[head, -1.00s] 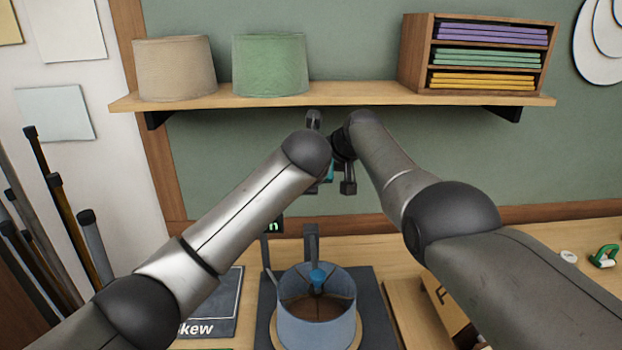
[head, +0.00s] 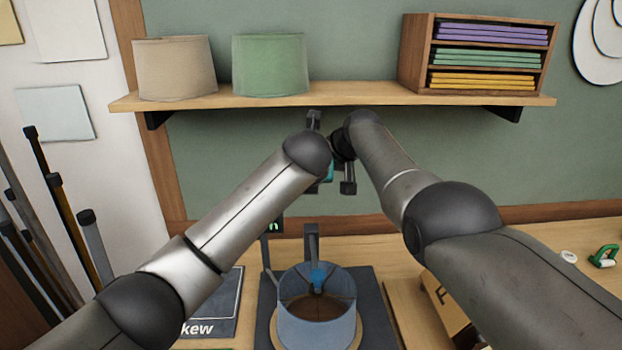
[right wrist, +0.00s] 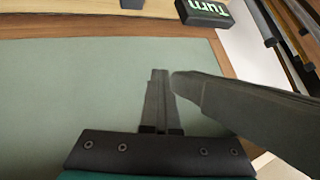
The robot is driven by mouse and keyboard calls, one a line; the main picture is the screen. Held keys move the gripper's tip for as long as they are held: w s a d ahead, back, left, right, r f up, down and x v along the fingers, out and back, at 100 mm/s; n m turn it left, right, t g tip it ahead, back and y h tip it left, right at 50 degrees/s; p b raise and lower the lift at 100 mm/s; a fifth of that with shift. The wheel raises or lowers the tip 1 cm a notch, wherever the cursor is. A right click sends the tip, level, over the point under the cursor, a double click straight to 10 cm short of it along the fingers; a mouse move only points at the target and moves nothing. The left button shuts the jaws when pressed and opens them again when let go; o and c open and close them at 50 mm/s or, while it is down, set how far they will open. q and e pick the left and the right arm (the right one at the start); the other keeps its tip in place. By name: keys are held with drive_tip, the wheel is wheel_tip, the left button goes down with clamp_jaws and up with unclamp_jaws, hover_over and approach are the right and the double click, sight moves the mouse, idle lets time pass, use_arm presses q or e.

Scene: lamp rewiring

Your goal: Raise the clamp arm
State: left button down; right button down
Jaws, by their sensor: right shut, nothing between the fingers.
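In the head view a dark upright bar (head: 311,243) stands behind a blue-grey drum (head: 316,318), with a blue piece (head: 318,278) at the drum's rim; I cannot tell for sure which part is the clamp arm. In the right wrist view my right gripper (right wrist: 159,78) is shut and empty. A thick dark bar (right wrist: 245,105) reaches in from the right, its end beside the fingertips; I cannot tell whether they touch. In the head view both arms meet at centre, where small dark and teal gripper parts partly show. My left gripper's jaws cannot be made out.
A dark sign with green letters stands behind the drum and also shows in the right wrist view (right wrist: 203,12). A wooden shelf (head: 350,97) with two lampshades and a paper rack crosses above the arms. Several rods lean at left; a panel (head: 222,305) lies left of the drum.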

drive_tip(key=c, duration=1.6)
unclamp_jaws()
drive_tip(key=shift+c, duration=2.3)
unclamp_jaws()
drive_tip(key=shift+d+r, duration=0.1)
drive_tip(key=shift+r, duration=0.1)
